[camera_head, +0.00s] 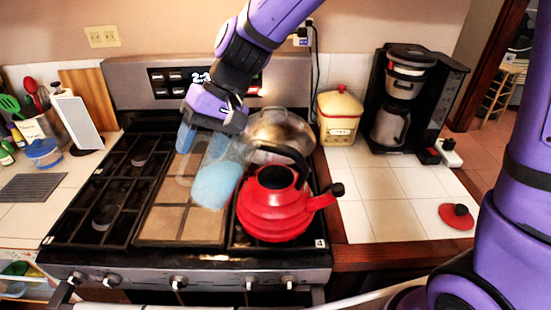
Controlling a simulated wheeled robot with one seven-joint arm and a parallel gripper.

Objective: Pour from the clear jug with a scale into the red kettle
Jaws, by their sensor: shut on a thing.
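The red kettle (272,214) stands on the front right of the stove, with its black handle arched over a dark top opening and its spout pointing right. The clear jug (224,149) is held just left of the kettle, above the middle of the stove. It looks tilted and has light blue contents in its lower part. My gripper (201,141) reaches down from above and is shut on the jug. The jug's scale is too small to make out. I cannot tell whether the jug touches the kettle.
A steel pot (281,128) sits behind the kettle. A red lid with a black knob (456,216) lies on the right counter. A coffee maker (405,95) and a cream canister (339,116) stand at the back right. The left burners (103,210) are clear.

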